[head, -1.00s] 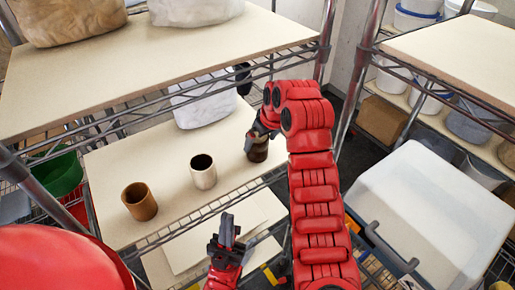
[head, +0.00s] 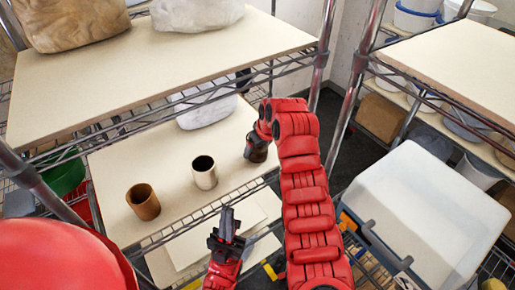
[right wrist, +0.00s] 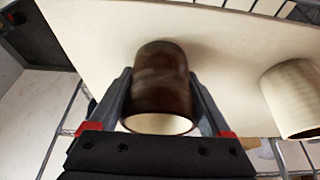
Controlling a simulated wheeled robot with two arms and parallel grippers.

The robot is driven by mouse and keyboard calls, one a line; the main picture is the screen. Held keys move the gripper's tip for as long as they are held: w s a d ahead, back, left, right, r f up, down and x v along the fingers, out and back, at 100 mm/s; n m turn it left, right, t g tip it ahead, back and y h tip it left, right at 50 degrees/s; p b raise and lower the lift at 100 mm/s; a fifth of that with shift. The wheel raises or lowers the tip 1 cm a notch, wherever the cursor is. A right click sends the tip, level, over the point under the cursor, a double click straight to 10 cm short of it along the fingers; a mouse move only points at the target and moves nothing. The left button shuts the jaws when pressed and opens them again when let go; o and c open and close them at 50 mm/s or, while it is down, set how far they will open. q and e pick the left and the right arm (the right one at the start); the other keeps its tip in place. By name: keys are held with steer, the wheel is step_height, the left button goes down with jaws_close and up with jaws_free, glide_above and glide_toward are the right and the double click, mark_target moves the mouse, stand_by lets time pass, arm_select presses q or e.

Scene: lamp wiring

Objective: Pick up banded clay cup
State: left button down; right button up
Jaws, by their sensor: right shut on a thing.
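A dark brown cup (head: 256,154) with faint bands stands at the right end of the middle shelf board. My right gripper (head: 260,137) is at this cup and partly covers it. In the right wrist view, the dark cup (right wrist: 163,85) is between the two fingers, which touch its sides; its pale rim faces the camera. A cream cup (head: 204,174) and an orange-brown cup (head: 143,203) stand to its left on the same board. The cream cup also shows at the right of the wrist view (right wrist: 292,98). My left gripper (head: 227,220) is empty in front of the shelf; its finger gap is unclear.
An upper shelf (head: 150,70) with wrapped bags hangs above the cups. A white bag (head: 205,110) lies behind them. A metal post (head: 322,60) stands right of the board. A large white bin (head: 425,215) is at the right.

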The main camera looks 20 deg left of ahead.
steer(key=shift+c, duration=1.1)
